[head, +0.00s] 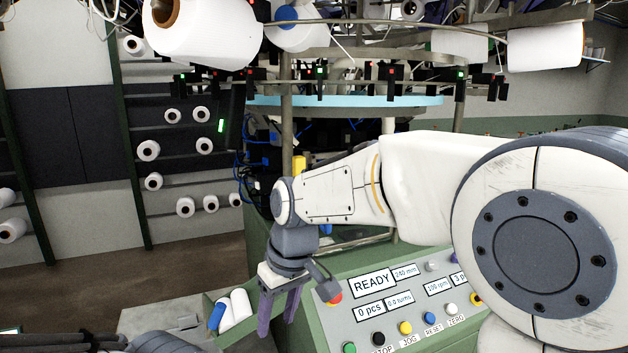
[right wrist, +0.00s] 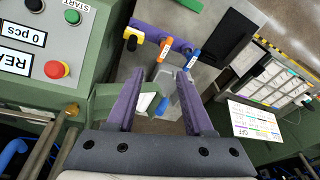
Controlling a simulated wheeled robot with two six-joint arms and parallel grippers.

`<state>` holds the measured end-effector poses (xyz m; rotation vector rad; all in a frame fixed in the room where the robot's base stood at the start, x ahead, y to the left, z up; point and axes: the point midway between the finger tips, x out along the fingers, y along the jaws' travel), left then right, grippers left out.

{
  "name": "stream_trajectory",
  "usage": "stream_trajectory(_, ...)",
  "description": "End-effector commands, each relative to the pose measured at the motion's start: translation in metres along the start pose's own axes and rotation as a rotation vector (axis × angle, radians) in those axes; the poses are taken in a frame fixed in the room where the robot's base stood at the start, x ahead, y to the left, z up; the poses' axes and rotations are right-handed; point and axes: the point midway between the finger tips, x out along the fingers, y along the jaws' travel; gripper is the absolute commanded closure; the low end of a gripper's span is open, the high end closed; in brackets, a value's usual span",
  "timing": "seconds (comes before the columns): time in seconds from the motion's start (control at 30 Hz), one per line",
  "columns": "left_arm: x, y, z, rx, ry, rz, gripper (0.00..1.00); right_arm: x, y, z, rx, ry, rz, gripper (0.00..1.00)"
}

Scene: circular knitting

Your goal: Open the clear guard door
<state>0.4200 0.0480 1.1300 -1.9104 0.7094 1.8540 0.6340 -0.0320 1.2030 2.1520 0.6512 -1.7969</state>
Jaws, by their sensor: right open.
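The clear guard door cannot be picked out for certain; my right arm hides much of the knitting machine's front in the head view. The machine's dark inner part (head: 262,150) shows behind the arm, below a light-blue ring (head: 345,101). My right gripper (head: 279,302) points down beside the left end of the control panel, open and empty. Its two purple fingers stand apart in the right wrist view (right wrist: 160,78), with nothing between them but the scene beyond. At the lower left of the head view, dark parts that may be my left gripper (head: 60,342) are cut off by the edge.
The right wrist view shows a purple bar (right wrist: 163,41) with coloured-handled tools and a printed sheet (right wrist: 252,120). Floor at left is clear.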

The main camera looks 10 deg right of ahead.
Motion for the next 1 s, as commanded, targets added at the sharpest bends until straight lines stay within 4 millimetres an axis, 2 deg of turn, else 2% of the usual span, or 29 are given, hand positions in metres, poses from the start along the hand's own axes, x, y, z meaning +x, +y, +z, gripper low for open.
stream_trajectory(0.03,-0.038,0.003,-0.002,0.001,0.0,0.0,0.5,-0.041,0.029,-0.037,0.029,0.026,0.01,0.48)
stream_trajectory(0.1,-0.062,0.004,-0.003,0.002,0.0,0.0,0.5,-0.071,0.069,-0.074,0.05,0.063,0.025,0.48)
stream_trajectory(0.2,-0.091,0.006,-0.005,0.002,0.0,0.0,0.5,-0.108,0.127,-0.112,0.075,0.111,0.05,0.48)
stream_trajectory(0.3,-0.112,0.008,-0.006,0.003,0.0,0.0,0.5,-0.135,0.179,-0.134,0.091,0.148,0.076,0.48)
stream_trajectory(0.4,-0.125,0.009,-0.007,0.004,0.0,0.0,0.5,-0.153,0.215,-0.144,0.1,0.174,0.097,0.48)
stream_trajectory(0.5,-0.131,0.009,-0.007,0.004,0.0,0.0,0.5,-0.161,0.236,-0.148,0.103,0.188,0.109,0.48)
stream_trajectory(0.63,-0.134,0.01,-0.007,0.004,-0.001,0.0,0.5,-0.158,0.245,-0.15,0.102,0.194,0.114,0.48)
stream_trajectory(0.77,-0.14,0.01,-0.007,0.004,-0.001,0.0,0.5,-0.141,0.246,-0.154,0.101,0.192,0.113,0.48)
stream_trajectory(1.0,-0.16,0.011,-0.008,0.002,0.0,0.0,0.5,-0.098,0.252,-0.163,0.102,0.191,0.114,0.48)
